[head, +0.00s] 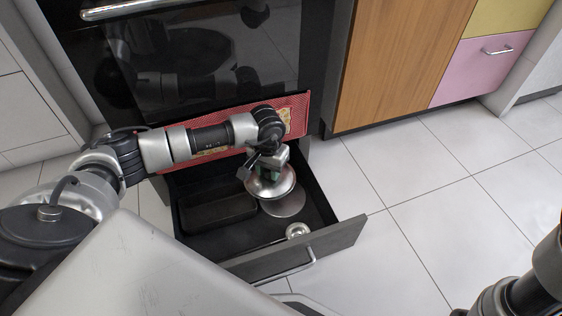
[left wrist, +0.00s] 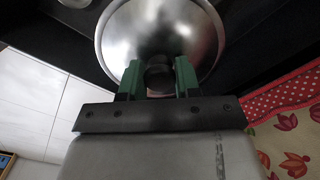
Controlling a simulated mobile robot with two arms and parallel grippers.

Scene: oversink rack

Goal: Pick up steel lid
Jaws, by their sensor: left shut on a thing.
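The steel lid (head: 272,188) is a round, shiny dome over the open drawer under the oven. My left gripper (head: 267,170) is above it, pointing down. In the left wrist view the green fingers of my left gripper (left wrist: 158,78) are shut on the dark knob of the steel lid (left wrist: 160,25), one finger on each side. Beneath the lid a flat, round grey disc (head: 287,205) shows in the drawer; I cannot tell what it is or how far the lid is from it. My right gripper is not in view.
The open drawer (head: 340,236) also holds a dark rectangular pan (head: 215,211) and a small shiny round item (head: 298,230). A red patterned towel (head: 297,113) hangs on the oven front behind my arm. The tiled floor (head: 430,200) to the right is clear.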

